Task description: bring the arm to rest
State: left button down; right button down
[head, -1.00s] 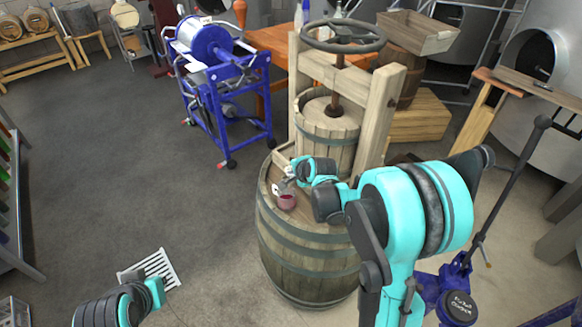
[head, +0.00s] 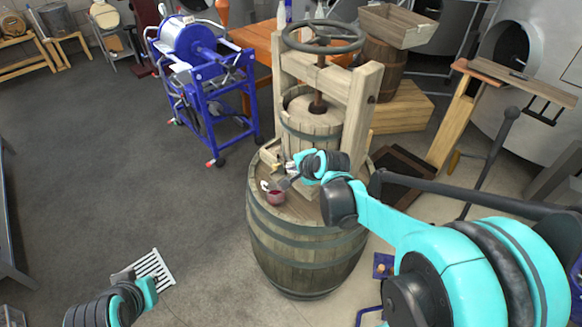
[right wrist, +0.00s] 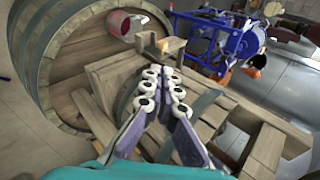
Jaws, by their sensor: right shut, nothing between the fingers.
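My right arm, turquoise and black, comes in from the lower right in the head view. Its gripper (head: 284,181) is close above the top of an upright barrel (head: 300,250), just beside a small cup of red liquid (head: 276,198). In the right wrist view the two fingers (right wrist: 163,88) are together, with nothing between them. The cup (right wrist: 119,24) stands apart from them on the barrel top.
A wooden press (head: 365,110) with a dark handwheel stands close behind the gripper. A blue wheeled machine (head: 205,90) is left of it. A steel tank (head: 520,60) and wooden stand (head: 450,120) are at the right. The grey floor at left is mostly clear.

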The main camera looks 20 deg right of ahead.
dwell(0.3)
jog(key=s+a+f+n+g+b, duration=0.1)
jog(key=s+a+f+n+b, duration=0.2)
jog(key=s+f+n+b, duration=0.3)
jog(key=s+a+f+n+g+h+b, duration=0.1)
jog(key=s+a+f+n+b, duration=0.2)
jog(key=s+f+n+b, duration=0.4)
jog(key=s+n+b, duration=0.2)
jog(key=s+n, duration=0.1)
jog(key=s, duration=0.5)
jog(key=shift+s+a+f+n, duration=0.15)
jog(key=shift+s+n, duration=0.05)
jog(key=shift+n, duration=0.2)
